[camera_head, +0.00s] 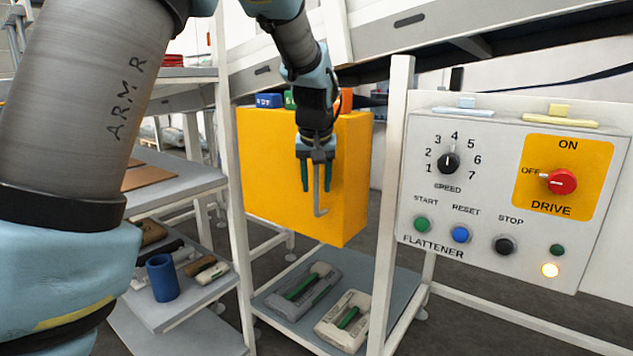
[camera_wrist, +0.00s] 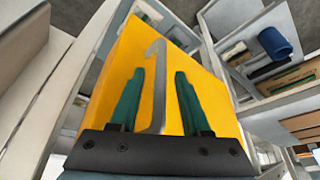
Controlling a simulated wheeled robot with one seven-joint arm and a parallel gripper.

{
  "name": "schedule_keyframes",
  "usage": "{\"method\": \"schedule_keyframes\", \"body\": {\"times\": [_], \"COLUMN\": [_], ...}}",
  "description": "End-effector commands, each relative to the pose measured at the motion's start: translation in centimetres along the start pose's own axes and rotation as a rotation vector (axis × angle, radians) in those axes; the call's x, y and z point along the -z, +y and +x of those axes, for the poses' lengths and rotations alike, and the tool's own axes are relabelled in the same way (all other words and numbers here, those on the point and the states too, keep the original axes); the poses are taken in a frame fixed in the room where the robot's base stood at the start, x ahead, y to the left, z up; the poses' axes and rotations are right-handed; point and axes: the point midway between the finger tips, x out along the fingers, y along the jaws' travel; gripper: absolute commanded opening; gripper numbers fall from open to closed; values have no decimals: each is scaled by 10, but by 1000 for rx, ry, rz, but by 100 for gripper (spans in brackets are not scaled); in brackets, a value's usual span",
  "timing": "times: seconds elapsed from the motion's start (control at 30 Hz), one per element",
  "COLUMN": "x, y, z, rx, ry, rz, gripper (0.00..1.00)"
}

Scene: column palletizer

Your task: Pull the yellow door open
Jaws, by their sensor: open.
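The yellow door (camera_head: 270,170) is the front of a yellow box-like cabinet between white posts in the head view. It looks shut. Its grey bar handle (camera_head: 319,195) runs up and down, with a bent lower end. My gripper (camera_head: 316,188) is in front of the door at the handle, green fingers pointing down. In the wrist view the yellow door (camera_wrist: 135,75) fills the middle. The grey handle (camera_wrist: 158,90) stands between the two spread green fingers of my gripper (camera_wrist: 155,90), with gaps on both sides. The upper part of the handle is hidden by my gripper in the head view.
A control panel (camera_head: 500,235) with knobs and buttons stands right of the cabinet. A white post (camera_head: 391,200) is between them. Blue and green boxes (camera_head: 268,101) sit on the cabinet. A shelf below holds grey trays (camera_head: 305,290). A blue cup (camera_head: 162,277) stands at left.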

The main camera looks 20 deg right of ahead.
Motion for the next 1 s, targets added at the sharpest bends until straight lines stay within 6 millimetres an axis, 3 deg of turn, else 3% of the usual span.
{"method": "schedule_keyframes", "body": {"times": [0.17, 0.57, 1.0], "x": [0, 0, 0], "y": [0, 0, 0], "z": [0, 0, 0], "rx": [0, 0, 0], "ry": [0, 0, 0], "rz": [0, 1, 1], "gripper": [46, 1, 0]}}
